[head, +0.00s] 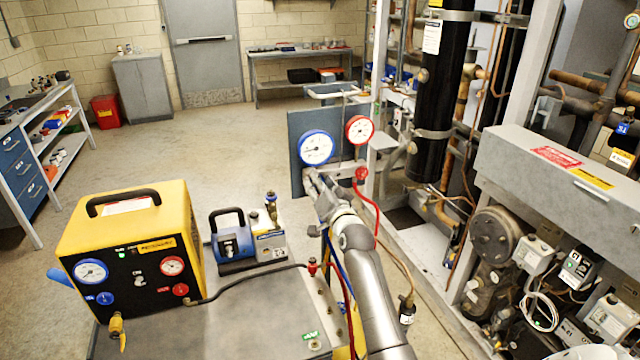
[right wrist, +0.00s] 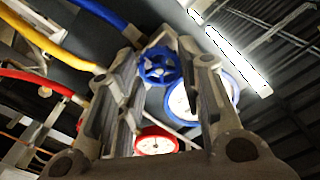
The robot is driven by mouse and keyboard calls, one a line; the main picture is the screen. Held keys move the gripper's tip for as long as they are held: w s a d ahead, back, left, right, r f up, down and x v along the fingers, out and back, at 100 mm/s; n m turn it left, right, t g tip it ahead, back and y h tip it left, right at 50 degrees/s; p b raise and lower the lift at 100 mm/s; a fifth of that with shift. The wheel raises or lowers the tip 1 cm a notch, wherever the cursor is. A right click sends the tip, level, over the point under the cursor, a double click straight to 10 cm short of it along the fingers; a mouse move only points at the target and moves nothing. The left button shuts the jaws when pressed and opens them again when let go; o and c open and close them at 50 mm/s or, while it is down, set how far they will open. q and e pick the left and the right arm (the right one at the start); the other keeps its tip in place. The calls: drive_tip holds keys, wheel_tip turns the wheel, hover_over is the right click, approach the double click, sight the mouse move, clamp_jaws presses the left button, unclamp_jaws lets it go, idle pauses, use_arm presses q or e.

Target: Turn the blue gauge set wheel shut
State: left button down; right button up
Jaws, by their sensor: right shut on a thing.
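The gauge set hangs on a dark panel (head: 298,128), with a blue-rimmed gauge (head: 316,147) on the left and a red-rimmed gauge (head: 360,129) on the right. My right gripper (head: 313,180) is at the panel just below the blue gauge and hides the blue wheel in the head view. In the right wrist view the blue wheel (right wrist: 159,66) sits between the fingers of my right gripper (right wrist: 168,60), which is shut on it. The blue gauge (right wrist: 181,103) and red gauge (right wrist: 156,142) show behind the fingers. My left gripper is out of view.
A red wheel (head: 361,173) with a red hose sits close right of my right gripper. A yellow machine (head: 130,240) and a blue-and-grey pump (head: 235,240) stand on the front left. The black column (head: 440,90) and piping stand at right. Floor behind is open.

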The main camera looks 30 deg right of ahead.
drive_tip(key=shift+a+f, duration=0.1)
drive_tip(key=shift+f, duration=0.05)
idle(0.3)
drive_tip(key=o, duration=1)
drive_tip(key=v, duration=1.2)
